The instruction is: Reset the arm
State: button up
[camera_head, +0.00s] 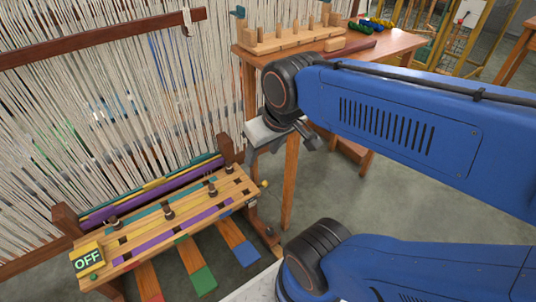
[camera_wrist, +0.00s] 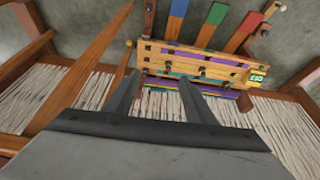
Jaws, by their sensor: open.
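My gripper (camera_wrist: 158,92) is open and empty in the wrist view, with its two dark fingers apart and pointing toward the wooden pedal bench. In the head view my gripper (camera_head: 254,150) hangs under my blue arm, above and to the right of the bench. It touches nothing that I can see. My arm is bent, with its upper link reaching in from the right.
The slotted wooden bench (camera_head: 190,221) bears dark pegs and a yellow "OFF" sign (camera_head: 87,257). A loom with white threads (camera_head: 100,110) stands behind it. A wooden table (camera_head: 385,43) with a peg rack (camera_head: 290,38) and coloured skeins (camera_head: 375,24) is at the back.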

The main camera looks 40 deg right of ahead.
jog(key=shift+s+d, duration=0.1)
jog(key=shift+s, duration=0.85)
